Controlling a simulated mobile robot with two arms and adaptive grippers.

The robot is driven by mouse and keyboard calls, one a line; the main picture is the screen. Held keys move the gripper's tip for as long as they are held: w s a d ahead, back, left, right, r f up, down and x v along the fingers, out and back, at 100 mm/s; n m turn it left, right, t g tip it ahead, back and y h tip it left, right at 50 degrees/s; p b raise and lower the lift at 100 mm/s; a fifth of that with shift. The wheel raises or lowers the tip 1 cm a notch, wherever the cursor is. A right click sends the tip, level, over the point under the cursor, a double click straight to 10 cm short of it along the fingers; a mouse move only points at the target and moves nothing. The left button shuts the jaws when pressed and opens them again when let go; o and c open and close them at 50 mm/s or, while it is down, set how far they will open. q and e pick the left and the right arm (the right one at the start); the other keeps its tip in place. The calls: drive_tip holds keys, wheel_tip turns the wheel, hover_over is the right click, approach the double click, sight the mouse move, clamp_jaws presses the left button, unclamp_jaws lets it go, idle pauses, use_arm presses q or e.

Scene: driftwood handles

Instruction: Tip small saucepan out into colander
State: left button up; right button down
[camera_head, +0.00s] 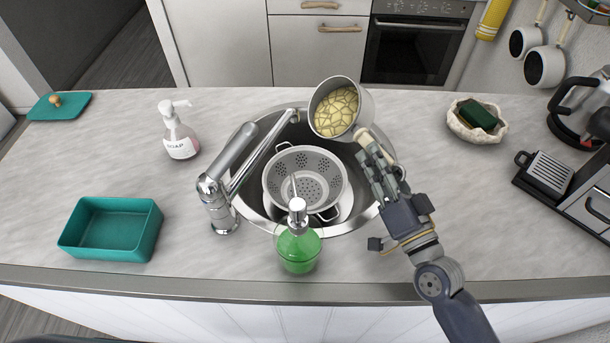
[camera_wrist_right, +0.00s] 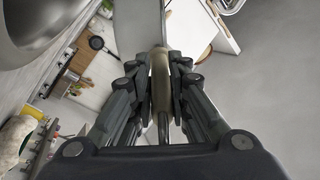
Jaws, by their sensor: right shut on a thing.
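The small saucepan (camera_head: 362,104) is held up above the far right side of the sink, tilted to the left. Yellowish pieces fill its inside. My right gripper (camera_head: 374,160) is shut on its light wooden handle; the handle also shows between the fingers in the right wrist view (camera_wrist_right: 160,75). The colander (camera_head: 328,166) is grey metal with holes and two loop handles. It sits in the round sink, left of and below the saucepan, and looks empty. A pump bottle partly hides its near rim. My left gripper is not in view.
The sink (camera_head: 368,211) has a tall tap (camera_head: 220,190) on its left. A green soap bottle (camera_head: 298,250) stands at its near edge. A white soap dispenser (camera_head: 180,138), teal tub (camera_head: 145,236) and shell dish (camera_head: 459,128) stand around it.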

drive_tip(key=shift+a+r+n, duration=0.1)
drive_tip(key=shift+r+n, duration=0.5)
drive_tip(key=shift+r, duration=0.25)
drive_tip(key=shift+s+a+r+n+y+b, duration=0.2)
drive_tip(key=shift+n+y+b, duration=0.1)
drive_tip(key=shift+n, duration=0.4)
drive_tip(key=shift+s+a+r+n+y+b, duration=0.15)
drive_tip(key=shift+n+y+b, duration=0.1)
drive_tip(key=shift+n, duration=0.45)
drive_tip(key=shift+s+a+r+n+y+b, duration=0.1)
drive_tip(key=shift+a+n+y+b, duration=0.15)
drive_tip(key=shift+n, duration=0.45)
idle(3.0)
